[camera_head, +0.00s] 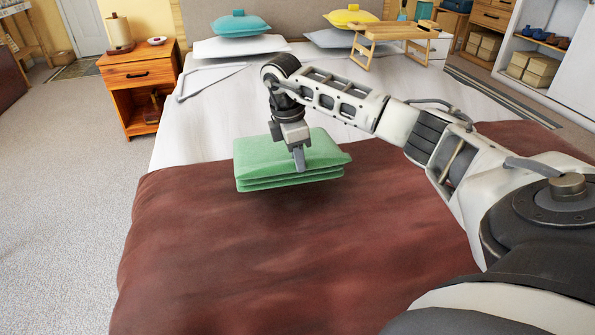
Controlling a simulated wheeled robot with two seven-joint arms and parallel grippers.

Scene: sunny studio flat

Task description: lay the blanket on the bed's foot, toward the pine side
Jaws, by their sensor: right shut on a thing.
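A folded green blanket (265,166) is in the head view, in several layers, over the upper edge of the dark red cover (250,260) on the bed. My right gripper (299,160) comes in from the right and is shut on the blanket, pointing down at its right half. A soft shadow shows on the red cover below the blanket, which seems to be held a little above the bed. The bed's white sheet (205,122) lies beyond it. The gripper hides part of the blanket's top. My left gripper is not in view.
A wooden nightstand (138,78) with a lamp (119,33) stands left of the bed. A teal cushion (238,26), a yellow cushion (350,18) and a wooden bed tray (395,31) are at the head end. The near red cover and the left floor are clear.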

